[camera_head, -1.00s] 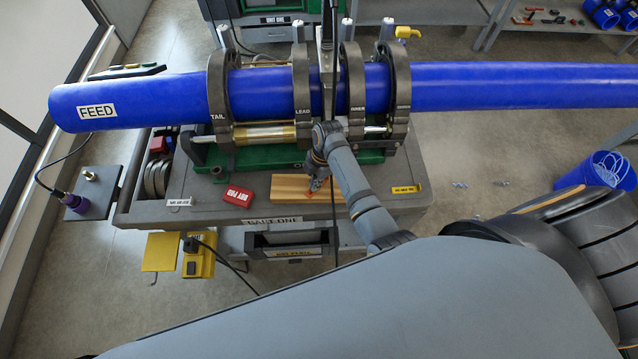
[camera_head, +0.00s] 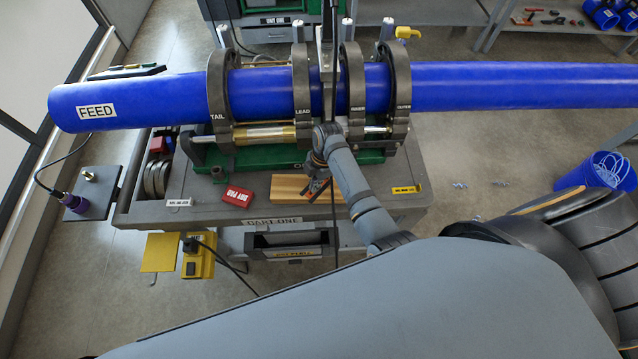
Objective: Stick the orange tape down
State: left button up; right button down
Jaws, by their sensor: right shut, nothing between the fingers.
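A light wooden board (camera_head: 288,189) lies on the front of the grey cart top. My right gripper (camera_head: 317,191) is over the right half of this board, shut and empty, pointing down. I cannot make out the orange tape clearly now; the gripper and wrist cover the part of the board where a reddish-orange patch showed before. Whether the fingers touch the board I cannot tell. My left gripper is not in view.
A red block (camera_head: 238,196) lies left of the board. Behind it, dark ring clamps (camera_head: 222,100) hold a long blue pipe (camera_head: 480,86). A black cable hangs down near my gripper. A blue bucket (camera_head: 598,172) stands at the right.

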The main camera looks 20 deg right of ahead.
jog(key=shift+r+p, duration=1.2)
jog(key=shift+r, duration=2.3)
